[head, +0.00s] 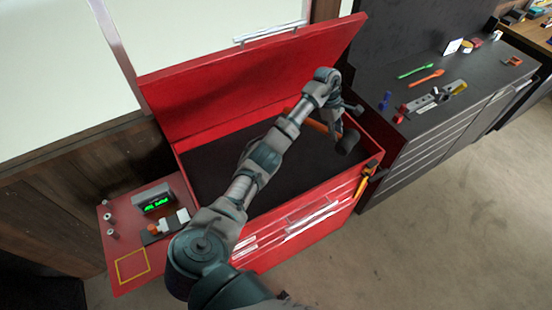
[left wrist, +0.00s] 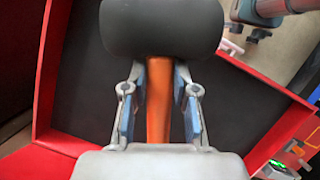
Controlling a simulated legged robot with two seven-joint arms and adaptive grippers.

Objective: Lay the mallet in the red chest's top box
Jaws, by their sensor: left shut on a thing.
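The mallet has a black head (head: 348,143) and an orange handle (head: 311,121). My left gripper (head: 338,112) is shut on the handle and holds it over the right end of the red chest's (head: 300,207) top box. In the left wrist view, the handle (left wrist: 158,100) runs between the two fingers of the gripper (left wrist: 158,88), with the mallet head (left wrist: 160,28) beyond them. The box's dark floor (head: 215,165) lies beneath; the gap to it is hard to judge. The red lid (head: 240,85) stands open. My right gripper is not in view.
A red side shelf (head: 120,240) on the left carries a small green-lit display (head: 158,203) and small parts. An orange-handled tool (head: 364,180) hangs at the chest's front right corner. A dark cabinet (head: 420,75) with several tools stands to the right. The visible box floor is clear.

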